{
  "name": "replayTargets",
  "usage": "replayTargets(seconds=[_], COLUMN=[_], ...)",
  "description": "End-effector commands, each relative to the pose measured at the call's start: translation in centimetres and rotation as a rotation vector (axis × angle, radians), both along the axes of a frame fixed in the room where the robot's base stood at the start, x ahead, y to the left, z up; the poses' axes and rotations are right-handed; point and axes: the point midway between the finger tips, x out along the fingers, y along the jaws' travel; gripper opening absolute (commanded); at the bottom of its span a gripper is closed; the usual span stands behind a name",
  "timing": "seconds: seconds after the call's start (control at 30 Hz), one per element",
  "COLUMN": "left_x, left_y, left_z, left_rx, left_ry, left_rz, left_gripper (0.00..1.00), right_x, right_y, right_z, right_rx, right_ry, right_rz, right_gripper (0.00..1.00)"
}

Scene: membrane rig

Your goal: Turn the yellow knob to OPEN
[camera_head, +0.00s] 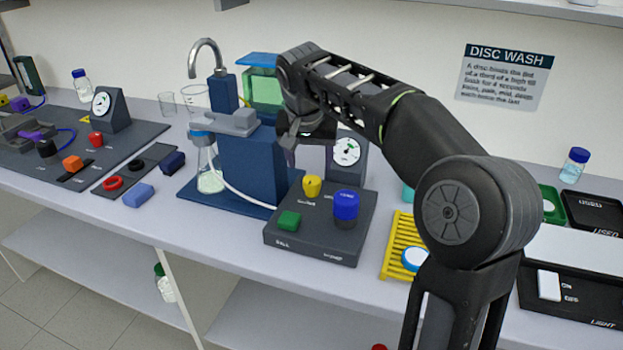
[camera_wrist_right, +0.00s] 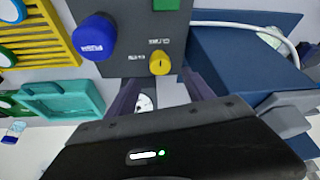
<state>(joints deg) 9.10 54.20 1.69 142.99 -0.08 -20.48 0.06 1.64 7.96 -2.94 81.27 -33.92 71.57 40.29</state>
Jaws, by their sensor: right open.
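The yellow knob (camera_head: 312,186) stands at the back of a dark grey control box (camera_head: 330,247), left of a larger blue knob (camera_head: 346,205) and behind a green button (camera_head: 289,221). In the right wrist view the yellow knob (camera_wrist_right: 160,63) has a small dark mark on top; the labels beside it are too small to read. My right gripper (camera_head: 292,150) is open above and behind the yellow knob, apart from it. In the right wrist view its two fingers (camera_wrist_right: 162,82) spread to either side, with the knob just beyond the gap between them. My left gripper is not in view.
A blue stand (camera_head: 255,165) with a flask and white tube is left of the box. A dial gauge (camera_head: 347,150) stands behind it. A yellow rack (camera_head: 400,245) lies to the right. Left are mats with small coloured parts. My right arm covers the counter's middle right.

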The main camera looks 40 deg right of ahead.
Motion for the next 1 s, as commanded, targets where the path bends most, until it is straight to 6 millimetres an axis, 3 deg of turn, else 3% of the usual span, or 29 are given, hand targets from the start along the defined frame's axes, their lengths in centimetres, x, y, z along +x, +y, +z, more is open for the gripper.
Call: replayTargets(seconds=[0.53,0.9,1.0], left_x=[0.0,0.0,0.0], left_y=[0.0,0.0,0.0], left_z=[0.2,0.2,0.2], left_rx=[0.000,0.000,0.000], left_ry=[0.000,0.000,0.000], left_rz=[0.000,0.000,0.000], left_gripper=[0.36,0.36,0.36], right_x=[1.9,2.1,2.1], right_y=[-1.8,-2.0,-2.0], right_z=[-6.4,-7.1,-7.1], right_rx=[0.001,0.001,0.001], right_ry=[0.003,0.001,0.001], right_rz=[-0.001,0.000,0.000], right_gripper=[0.61,0.61,0.53])
